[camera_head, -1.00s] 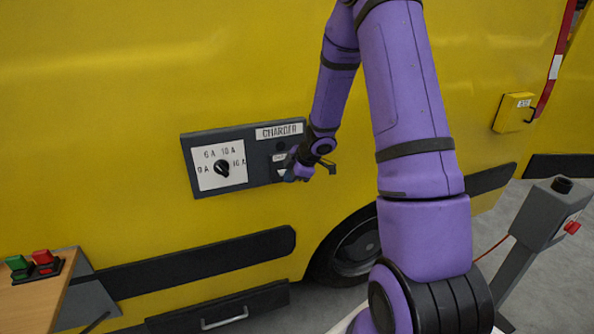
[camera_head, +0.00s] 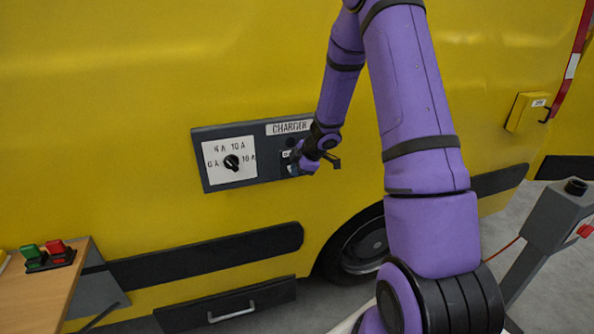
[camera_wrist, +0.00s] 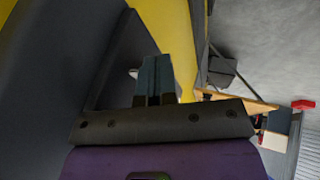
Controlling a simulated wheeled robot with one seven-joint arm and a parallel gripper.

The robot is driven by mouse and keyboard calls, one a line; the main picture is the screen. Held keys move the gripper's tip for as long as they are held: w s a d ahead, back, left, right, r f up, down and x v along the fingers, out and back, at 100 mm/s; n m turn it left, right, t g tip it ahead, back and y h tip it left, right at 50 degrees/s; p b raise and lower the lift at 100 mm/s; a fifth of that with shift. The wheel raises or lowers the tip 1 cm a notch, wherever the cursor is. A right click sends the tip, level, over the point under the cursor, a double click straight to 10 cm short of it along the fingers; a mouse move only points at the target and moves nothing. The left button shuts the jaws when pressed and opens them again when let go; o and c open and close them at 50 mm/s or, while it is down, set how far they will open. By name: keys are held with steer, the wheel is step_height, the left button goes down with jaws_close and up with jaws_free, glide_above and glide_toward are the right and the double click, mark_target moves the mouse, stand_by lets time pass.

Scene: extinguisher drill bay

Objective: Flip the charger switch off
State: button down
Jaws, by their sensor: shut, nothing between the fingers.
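The charger panel (camera_head: 272,166) is a dark grey plate on the yellow van side, with a "CHARGER" label at its upper right. A black rotary knob (camera_head: 232,162) sits on its white dial plate at the left. My gripper (camera_head: 291,166) is at the right part of the panel, under the label, and covers most of that area. The charger switch cannot be made out behind it. In the wrist view my gripper (camera_wrist: 155,78) has its fingers shut together and empty, close to the dark panel surface. A small light piece shows just beside the fingers; I cannot tell what it is.
A wooden table (camera_head: 45,293) with green and red buttons (camera_head: 48,254) stands at the lower left. A drawer (camera_head: 230,307) with a handle is low on the van. A yellow box (camera_head: 526,112) hangs at the right, above a grey post (camera_head: 556,215).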

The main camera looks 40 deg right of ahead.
steer(key=shift+r, duration=0.85)
